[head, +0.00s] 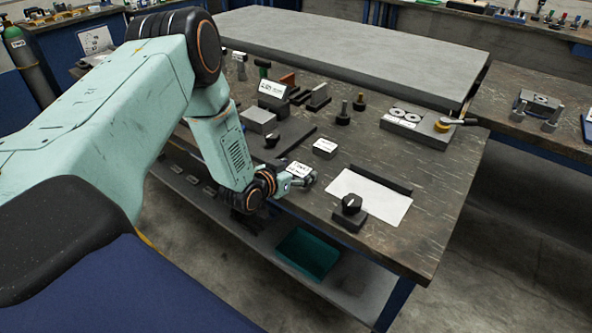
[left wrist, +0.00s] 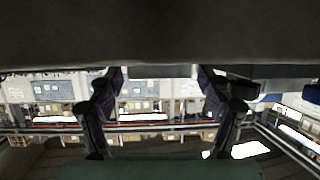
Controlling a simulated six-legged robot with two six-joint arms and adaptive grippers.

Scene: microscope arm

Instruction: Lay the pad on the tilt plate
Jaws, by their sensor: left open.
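My left gripper (head: 304,180) is at the front edge of the bench, with its fingers beside a small white-topped block (head: 298,169). Its fingers are spread with nothing seen between them in the left wrist view (left wrist: 160,145). Which thing is the pad I cannot tell for sure; a thick grey block (head: 258,121) stands at the left of the bench. A thin white plate (head: 375,198), possibly the tilt plate, lies toward the front right, with a dark bar along its back edge. A black knob on a dark block (head: 350,210) stands at its near left corner. My right gripper is not seen.
A second white-topped block (head: 325,148) stands behind my gripper. A dark flat slab (head: 294,135), upright posts (head: 343,114) and a grey fixture with a yellow-based lever (head: 418,126) stand farther back. A teal bin (head: 308,254) is on the shelf below.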

